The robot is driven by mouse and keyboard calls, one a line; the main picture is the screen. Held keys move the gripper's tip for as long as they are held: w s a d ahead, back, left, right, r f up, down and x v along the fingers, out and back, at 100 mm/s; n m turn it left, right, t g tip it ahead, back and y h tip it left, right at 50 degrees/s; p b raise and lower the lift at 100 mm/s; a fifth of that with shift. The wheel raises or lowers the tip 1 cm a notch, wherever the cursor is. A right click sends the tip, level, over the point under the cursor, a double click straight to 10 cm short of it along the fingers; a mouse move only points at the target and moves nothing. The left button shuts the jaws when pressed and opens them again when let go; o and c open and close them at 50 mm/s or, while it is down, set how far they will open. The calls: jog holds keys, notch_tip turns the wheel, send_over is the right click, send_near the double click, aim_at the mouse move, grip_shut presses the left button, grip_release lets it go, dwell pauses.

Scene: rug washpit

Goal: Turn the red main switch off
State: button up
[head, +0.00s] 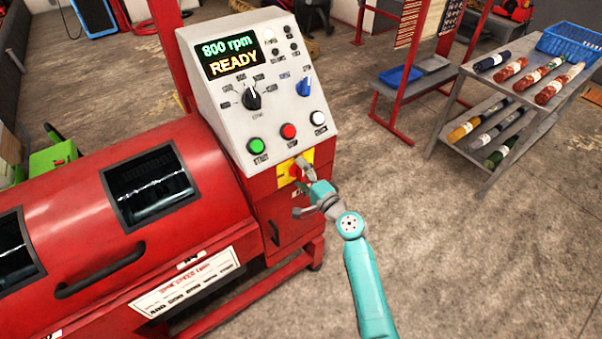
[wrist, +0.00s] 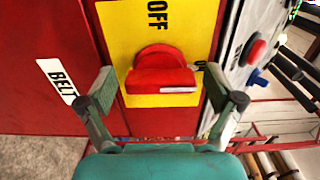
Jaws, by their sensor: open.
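The red main switch (wrist: 162,78) sits on a yellow plate (wrist: 120,30) in the wrist view, with the word OFF at the plate's top and part of another label at its right edge. In the head view the switch (head: 295,171) is on the red machine's end below the control panel, partly covered by my gripper. My gripper (wrist: 168,100) is open, with one finger on each side of the switch. The fingers look apart from it. In the head view my gripper (head: 306,172) is right in front of the yellow plate.
The grey control panel (head: 215,100) above has a display reading 800 rpm READY, knobs and green, red and white buttons. A steel table (head: 468,72) with rolled rugs and a blue basket stands at the right. The floor (head: 450,250) at the lower right is clear.

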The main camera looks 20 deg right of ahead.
jog(key=c, duration=1.2)
jog(key=shift+o, duration=0.2)
jog(key=shift+n, duration=0.3)
jog(key=n, duration=0.3)
jog(key=shift+n, duration=0.3)
jog(key=n, duration=1.3)
jog(key=shift+n, duration=0.3)
